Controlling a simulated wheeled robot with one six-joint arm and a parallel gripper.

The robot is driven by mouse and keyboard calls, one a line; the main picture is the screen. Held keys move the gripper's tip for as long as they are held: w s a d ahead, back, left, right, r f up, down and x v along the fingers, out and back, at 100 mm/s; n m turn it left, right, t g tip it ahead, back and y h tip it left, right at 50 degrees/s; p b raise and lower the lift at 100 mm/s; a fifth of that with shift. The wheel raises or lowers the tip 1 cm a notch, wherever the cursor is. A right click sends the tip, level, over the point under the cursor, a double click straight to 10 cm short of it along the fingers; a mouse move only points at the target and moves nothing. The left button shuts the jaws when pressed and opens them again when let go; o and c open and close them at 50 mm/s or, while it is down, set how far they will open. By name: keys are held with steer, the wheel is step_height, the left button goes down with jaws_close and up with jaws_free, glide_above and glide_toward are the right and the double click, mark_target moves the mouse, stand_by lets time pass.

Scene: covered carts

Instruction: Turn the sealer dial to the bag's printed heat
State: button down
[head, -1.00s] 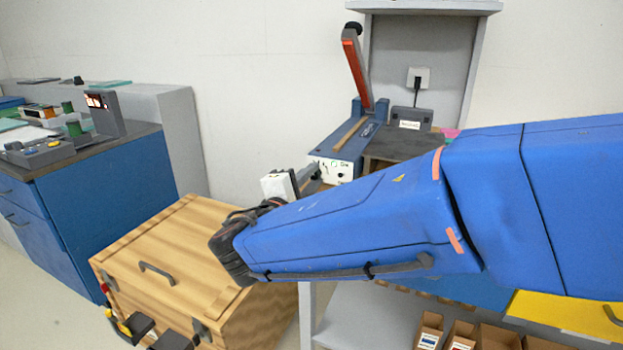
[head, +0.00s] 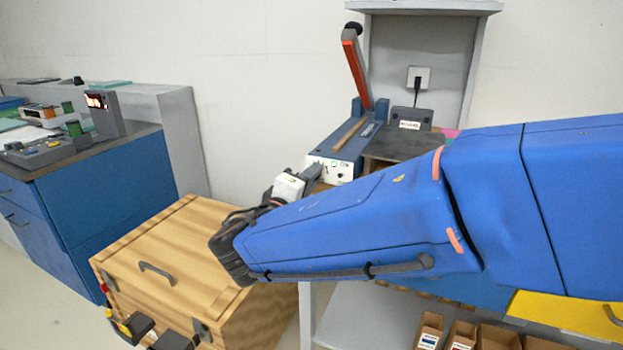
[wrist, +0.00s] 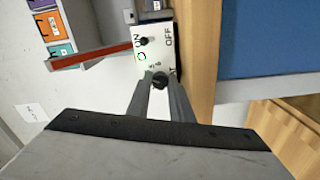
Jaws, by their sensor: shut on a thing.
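The sealer (head: 345,150) is a blue bench unit with its red-orange lever (head: 356,68) raised. Its white front panel (head: 328,165) faces my arm. In the wrist view the panel (wrist: 153,62) carries ON and OFF lettering, a toggle switch (wrist: 143,41) and a green-lit ring (wrist: 141,57). The dark dial (wrist: 160,80) sits at the panel's lower end, and my gripper (wrist: 160,88) is shut on it. In the head view my gripper (head: 312,174) reaches the panel and hides the dial. The dial's scale is mostly covered and too small to read. I cannot make out the bag or its print.
A wooden chest (head: 185,260) stands below my wrist. A blue cabinet (head: 110,200) with devices on top is at the left. A dark box (head: 410,118) with a label sits behind the sealer. Open cardboard boxes (head: 462,335) stand on the lower shelf.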

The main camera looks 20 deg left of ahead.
steer(key=shift+f, duration=0.1)
steer(key=c, duration=1.6)
jaws_free()
